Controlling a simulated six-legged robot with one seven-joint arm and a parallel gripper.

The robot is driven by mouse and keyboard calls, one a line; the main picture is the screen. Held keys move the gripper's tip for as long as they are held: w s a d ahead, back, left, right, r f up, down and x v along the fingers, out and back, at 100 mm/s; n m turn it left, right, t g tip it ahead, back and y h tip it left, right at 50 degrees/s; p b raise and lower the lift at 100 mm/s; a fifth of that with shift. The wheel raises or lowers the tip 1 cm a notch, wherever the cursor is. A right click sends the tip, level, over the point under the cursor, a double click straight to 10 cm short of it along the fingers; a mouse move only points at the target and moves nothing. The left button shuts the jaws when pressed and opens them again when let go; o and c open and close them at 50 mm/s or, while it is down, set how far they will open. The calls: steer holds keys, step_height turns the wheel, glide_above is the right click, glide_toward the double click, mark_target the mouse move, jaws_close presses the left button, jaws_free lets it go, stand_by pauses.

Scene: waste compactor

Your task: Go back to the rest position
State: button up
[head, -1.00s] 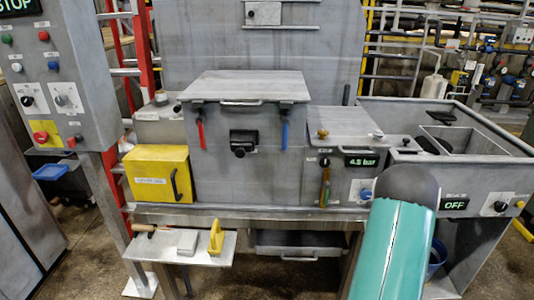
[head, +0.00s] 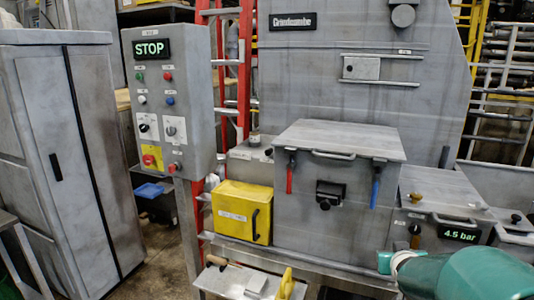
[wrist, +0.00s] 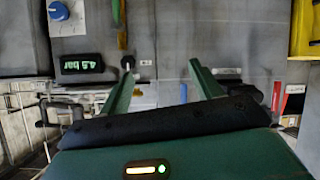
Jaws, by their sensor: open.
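My gripper (wrist: 162,68) shows in the wrist view with its two green fingers spread apart. Nothing is between them. The wrist view is upside down and faces the grey machine front. The 4.5 bar display (wrist: 82,63) and a blue knob (wrist: 58,11) lie to the left of the fingers. In the head view, my teal arm (head: 450,272) reaches in at the lower right, low in front of the machine. The gripper itself cannot be made out in the head view.
The compactor (head: 335,200) has a lidded box with red and blue handles. A yellow box (head: 235,211) stands left of it. A small shelf (head: 232,284) with tools juts out in front. A STOP control panel (head: 172,105) and a grey cabinet (head: 95,160) stand at left.

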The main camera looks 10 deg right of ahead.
steer(key=s+a+r+n+g+y, duration=0.15)
steer(key=s+a, duration=0.25)
steer(key=a, duration=0.4)
steer(key=s+a+r+g+y, duration=0.1)
steer(key=s+a+r+y, duration=0.15)
steer(key=a, duration=0.55)
steer(key=s+a+n+g+y, duration=0.1)
steer(key=s+a+n+g, duration=0.1)
steer(key=s+a, duration=0.9)
steer(key=shift+s+a+r+g+y, duration=0.15)
steer(key=shift+s+r+g+y, duration=0.2)
steer(key=shift+s, duration=0.85)
